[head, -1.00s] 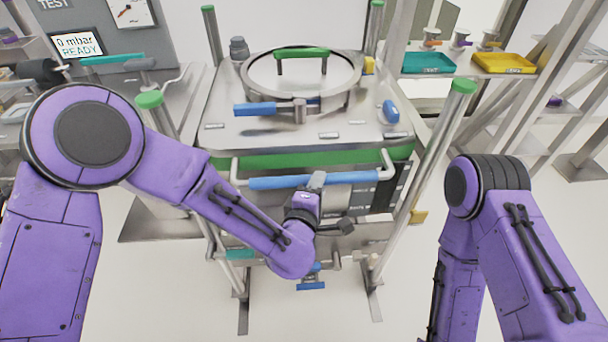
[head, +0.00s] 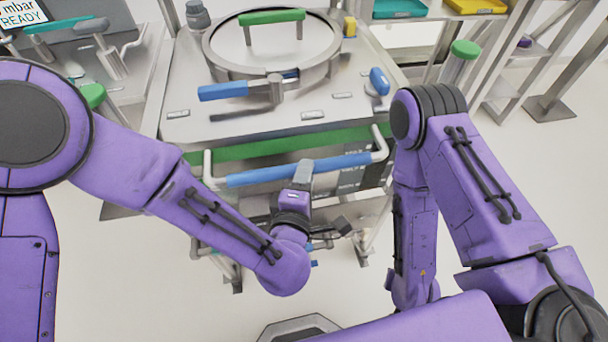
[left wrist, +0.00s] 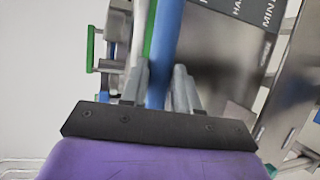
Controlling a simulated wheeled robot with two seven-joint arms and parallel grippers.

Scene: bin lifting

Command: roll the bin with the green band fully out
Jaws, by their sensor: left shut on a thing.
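The bin (head: 240,125) with the green band (head: 285,146) stands in front of me, its steel lid carrying a round hatch (head: 216,66) with a green handle. A blue-sleeved push bar (head: 252,176) runs across its front. My left gripper (head: 303,173) is shut on this bar, right of its middle. In the left wrist view the blue bar (left wrist: 166,40) passes between the gripper's fingers (left wrist: 160,88). The bin's lower part and wheels are mostly hidden by my left arm. My right arm hangs bent at the right, its gripper out of view.
A green-capped post (head: 465,52) stands right of the bin and another (head: 92,97) left of it. A bench with a display (head: 20,12) is at the left. A shelf with a teal tray (head: 400,8) and a yellow tray (head: 476,5) is behind. Bare floor shows at right.

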